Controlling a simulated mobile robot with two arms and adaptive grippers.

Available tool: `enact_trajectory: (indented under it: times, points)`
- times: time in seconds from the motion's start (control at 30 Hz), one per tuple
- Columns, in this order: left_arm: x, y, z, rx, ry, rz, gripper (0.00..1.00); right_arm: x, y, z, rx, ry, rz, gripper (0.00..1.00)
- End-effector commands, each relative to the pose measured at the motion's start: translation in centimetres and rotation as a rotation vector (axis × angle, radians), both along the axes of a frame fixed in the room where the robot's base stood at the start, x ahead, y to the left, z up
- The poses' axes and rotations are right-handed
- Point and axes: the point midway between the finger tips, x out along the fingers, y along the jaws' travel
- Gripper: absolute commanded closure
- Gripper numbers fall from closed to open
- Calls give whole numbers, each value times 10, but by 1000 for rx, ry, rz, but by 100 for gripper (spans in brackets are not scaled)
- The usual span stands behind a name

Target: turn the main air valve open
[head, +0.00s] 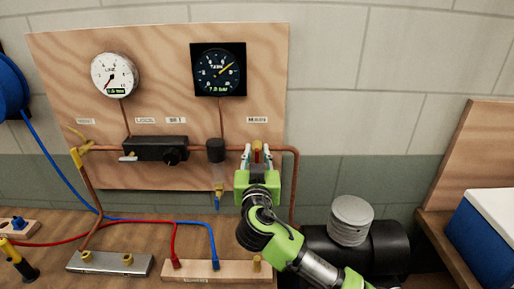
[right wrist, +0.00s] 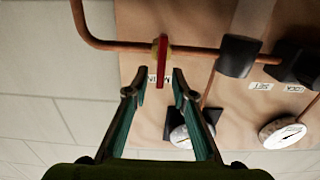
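The main air valve (head: 257,148) sits on the copper pipe at the right of the plywood panel, under a small label reading MAIN. In the right wrist view, its brass body (right wrist: 157,46) is on the pipe and its red handle (right wrist: 168,60) lies across the pipe. My right gripper (head: 257,163) is in front of the valve, with a finger on either side of the handle. In the right wrist view my right gripper (right wrist: 154,84) is open, with visible room beside the handle. I cannot tell whether a finger touches it. My left gripper is not in view.
A white gauge (head: 115,75) and a dark gauge (head: 218,70) hang on the panel. A black regulator block (head: 155,148) and a filter bowl (head: 216,170) are left of the valve. Blue and red hoses run below.

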Motion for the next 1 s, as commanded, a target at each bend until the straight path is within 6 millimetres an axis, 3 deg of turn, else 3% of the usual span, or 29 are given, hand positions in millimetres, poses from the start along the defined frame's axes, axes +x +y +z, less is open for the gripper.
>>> enact_trajectory:
  times: [0.4, 0.5, 1.0]
  points:
    - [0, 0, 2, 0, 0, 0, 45, 7, 0, -1, 0, 1, 0, 76]
    - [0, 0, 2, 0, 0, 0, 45, 7, 0, -1, 0, 1, 0, 100]
    - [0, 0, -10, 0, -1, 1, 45, 6, 2, -4, -57, 2, 0, 100]
